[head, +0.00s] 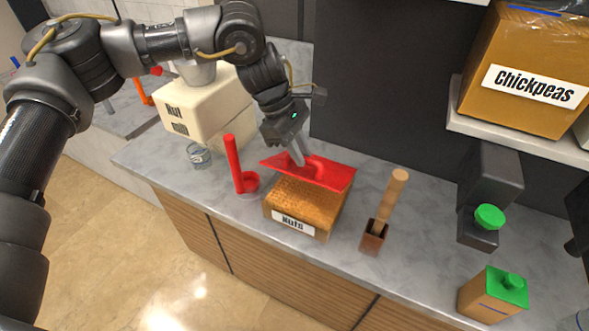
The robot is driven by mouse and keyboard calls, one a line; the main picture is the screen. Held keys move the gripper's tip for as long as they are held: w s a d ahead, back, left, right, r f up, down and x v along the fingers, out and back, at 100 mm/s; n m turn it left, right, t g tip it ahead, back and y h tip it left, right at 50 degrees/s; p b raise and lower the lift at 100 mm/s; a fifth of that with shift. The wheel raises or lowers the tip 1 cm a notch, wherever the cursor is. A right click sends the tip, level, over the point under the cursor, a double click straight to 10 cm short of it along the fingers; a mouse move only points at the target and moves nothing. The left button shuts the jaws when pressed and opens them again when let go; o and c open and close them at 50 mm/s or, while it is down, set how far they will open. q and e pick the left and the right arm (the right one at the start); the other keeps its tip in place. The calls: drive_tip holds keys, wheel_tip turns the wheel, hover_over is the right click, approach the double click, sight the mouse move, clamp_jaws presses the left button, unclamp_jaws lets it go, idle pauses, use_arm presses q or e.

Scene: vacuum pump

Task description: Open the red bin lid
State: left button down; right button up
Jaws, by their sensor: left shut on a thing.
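The red lid (333,177) is a flat plate with a red handle on top. It sits above the back part of the bin labelled "Nuts" (273,212), and the brown contents (300,195) show in front of it. The lid appears raised off the rim; whether its back edge still touches the bin is hidden. My left gripper (298,158) reaches down from above and is shut on the lid's handle. My right gripper is not in view.
A red upright scoop (234,163) stands left of the bin, with a glass (199,156) and a cream nut mill (210,105) beyond. A wooden-handled tool (388,205) stands right. A chickpeas bin (525,60) is on the shelf. A green-lidded box (487,298) stands front right.

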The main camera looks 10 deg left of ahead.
use_arm(q)
drive_tip(key=shift+w+d+r, duration=0.15)
drive_tip(key=shift+w+r, duration=0.25)
drive_tip(key=shift+w, duration=0.15)
drive_tip(key=shift+w+d+r, duration=0.15)
drive_tip(key=shift+w+r, duration=0.2)
drive_tip(key=shift+w, duration=0.15)
